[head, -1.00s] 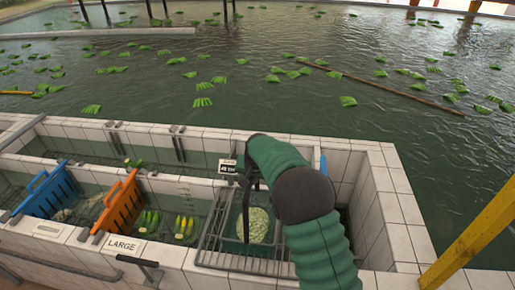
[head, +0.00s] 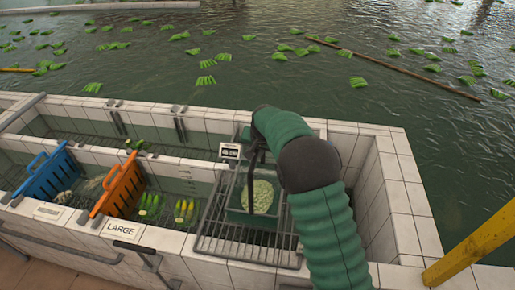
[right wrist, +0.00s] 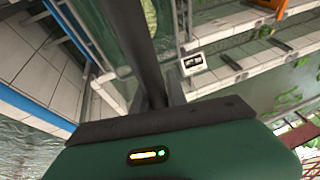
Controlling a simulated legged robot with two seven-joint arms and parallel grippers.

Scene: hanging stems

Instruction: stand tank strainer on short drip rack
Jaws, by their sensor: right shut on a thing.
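The tank strainer, with a green frame and pale mesh (head: 263,196), hangs by a dark upright handle below my right gripper (head: 254,158). My right gripper is shut on the strainer; the arm hides part of the grip. The short drip rack (head: 225,246) is a grey bar grid across the right end of the tank. In the head view the strainer overlaps the rack's rear part; I cannot tell whether they touch. In the right wrist view a dark bar (right wrist: 135,50) runs up from the gripper, with pale mesh (right wrist: 149,14) at the top. My left gripper is not in view.
Orange (head: 120,184) and blue (head: 47,175) slatted dividers stand in the tiled tank to the left, with green and yellow bananas (head: 185,210) nearby. A small sign (head: 230,151) stands behind the rack. A yellow post (head: 470,245) is at right. Open water lies beyond.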

